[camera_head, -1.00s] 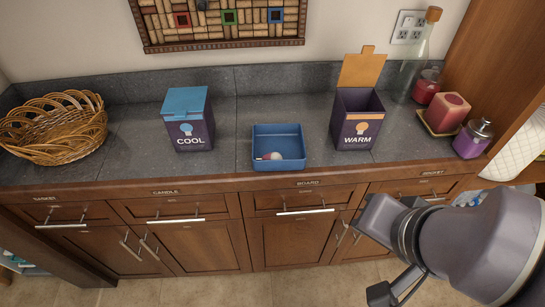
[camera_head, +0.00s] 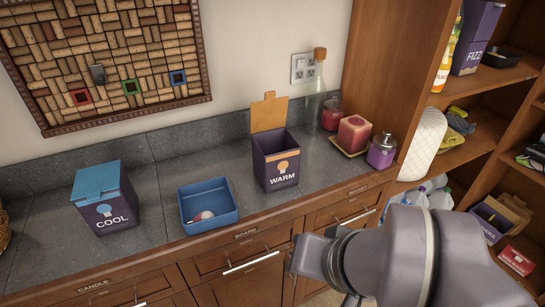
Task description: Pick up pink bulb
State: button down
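A small bulb (camera_head: 205,214), whitish with a pinkish-red part, lies inside the open blue tray (camera_head: 229,217) on the dark counter. It is small in view and its exact shade is hard to tell. My gripper (camera_head: 297,262) is in front of the counter, at the level of the drawers, to the right of and below the tray. It is apart from the bulb. Its fingertips are not clear, so I cannot see whether it is open or shut.
A lidded COOL box (camera_head: 108,205) stands left of the tray. An open WARM box (camera_head: 277,167) stands to its right. A glass bottle (camera_head: 316,95), a red candle (camera_head: 353,134) and a purple jar (camera_head: 382,152) stand farther right. Shelves (camera_head: 470,125) fill the right side.

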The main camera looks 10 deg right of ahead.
aim_at(203, 216)
jog(key=i+l+u, duration=0.1)
jog(key=i+u, duration=0.15)
jog(key=u, duration=0.15)
jog(key=i+l+u, duration=0.15)
jog(key=u, duration=0.3)
jog(key=i+l+u, duration=0.25)
jog(key=u, duration=0.15)
jog(key=i+l+u, duration=0.15)
jog(key=u, duration=0.3)
jog(key=k+l, duration=0.05)
jog(key=l, duration=0.05)
